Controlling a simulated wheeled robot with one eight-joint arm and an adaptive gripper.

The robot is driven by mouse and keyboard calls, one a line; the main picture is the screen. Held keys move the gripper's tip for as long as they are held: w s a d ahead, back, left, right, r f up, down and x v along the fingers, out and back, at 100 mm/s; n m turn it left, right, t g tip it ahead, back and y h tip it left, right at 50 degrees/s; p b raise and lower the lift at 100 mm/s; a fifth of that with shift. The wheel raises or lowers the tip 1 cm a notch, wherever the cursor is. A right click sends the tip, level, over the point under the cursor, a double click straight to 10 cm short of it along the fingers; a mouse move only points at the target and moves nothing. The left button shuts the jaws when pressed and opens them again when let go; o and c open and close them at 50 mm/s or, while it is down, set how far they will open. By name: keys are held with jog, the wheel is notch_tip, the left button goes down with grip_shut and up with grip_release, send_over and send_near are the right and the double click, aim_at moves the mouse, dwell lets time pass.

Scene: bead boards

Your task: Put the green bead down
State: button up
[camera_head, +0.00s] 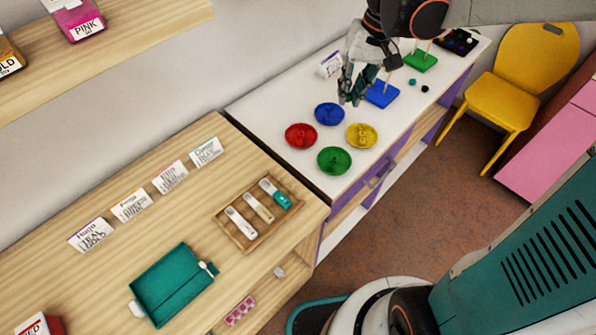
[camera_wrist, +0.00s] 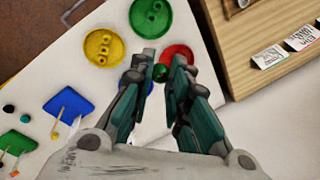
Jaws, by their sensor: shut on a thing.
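My gripper (camera_head: 350,90) hangs above the white table, between the blue dish and the blue peg board. In the wrist view my gripper (camera_wrist: 160,70) is shut on a small green bead (camera_wrist: 160,73) between its fingertips, with the red dish (camera_wrist: 178,54) behind it in the picture. The bead is not clear in the head view. The green dish (camera_head: 334,160) holds beads and stands nearest the table's front edge; it also shows in the wrist view (camera_wrist: 151,18). The yellow dish (camera_head: 361,136), red dish (camera_head: 300,136) and blue dish (camera_head: 329,114) stand around it.
A blue board (camera_head: 382,94) and a green board (camera_head: 421,62) carry upright pegs. A teal bead (camera_head: 412,82) and a black bead (camera_head: 425,88) lie loose nearby. A black tray (camera_head: 457,41) stands at the far end. A wooden counter (camera_head: 130,245) adjoins the table.

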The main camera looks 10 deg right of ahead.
aim_at(336, 155)
jog(key=f+b, duration=0.2)
jog(key=f, duration=0.4)
jog(key=f+b, duration=0.3)
jog(key=f, duration=0.4)
jog(key=f+b, duration=0.2)
jog(key=f, duration=0.4)
jog(key=shift+s+a+f, duration=0.1)
jog(key=shift+a+f, duration=0.15)
jog(key=shift+f, duration=0.15)
jog(key=shift+s, duration=0.2)
jog(key=shift+f, duration=0.15)
jog(key=shift+s+d+f+b, duration=0.15)
jog(key=shift+f+b, duration=0.1)
jog(key=shift+b, duration=0.25)
jog(key=shift+c, duration=0.2)
jog(key=shift+o, duration=1.3)
jog(key=shift+f, duration=0.25)
jog(key=o, duration=0.5)
jog(key=shift+f, duration=0.1)
jog(key=shift+w, duration=0.25)
